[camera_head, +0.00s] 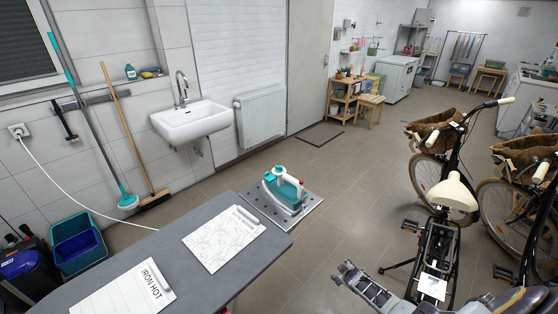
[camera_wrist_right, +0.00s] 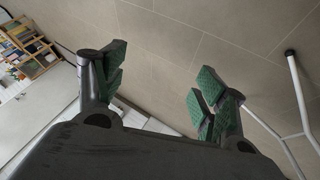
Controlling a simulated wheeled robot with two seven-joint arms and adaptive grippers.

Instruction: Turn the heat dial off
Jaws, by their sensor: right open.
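A teal and white iron (camera_head: 286,190) rests on a perforated metal plate (camera_head: 312,207) at the far right end of the grey ironing board (camera_head: 190,275). A small red part shows at its right end. I cannot make out the heat dial's setting at this size. In the right wrist view my right gripper (camera_wrist_right: 160,68) is open, with green pads on its fingers and only floor showing between them. A grey mechanical piece at the bottom of the head view seems to be part of my right arm. It is well apart from the iron. My left gripper is not in view.
Two sheets, one reading IRON HOT (camera_head: 130,295) and another (camera_head: 222,240), lie on the board. A white cord runs from the wall socket (camera_head: 18,131) toward the board. Bicycles (camera_head: 452,195) stand at the right. A sink (camera_head: 195,118) hangs on the wall. The floor beyond the board is clear.

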